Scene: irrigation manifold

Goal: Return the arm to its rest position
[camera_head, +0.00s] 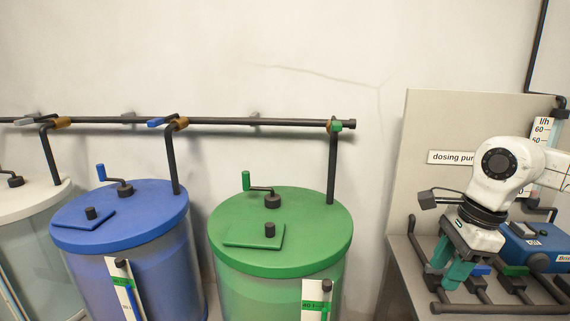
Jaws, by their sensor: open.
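My gripper (455,272) is at the right of the head view, at the end of my white arm. Its green-tipped fingers point down and to the left and are open, with nothing seen between them. It hangs over the front left part of the grey bench, in front of the dosing pump panel (422,125). Whether the fingertips touch the dark pipework (500,308) below cannot be told.
A green-lidded tank (310,215), a blue-lidded tank (145,205) and a pale-lidded tank (25,200) stand left. A dark pipe (230,121) with valves runs above them. A blue pump (530,248) and a flow gauge (541,128) are right of my gripper.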

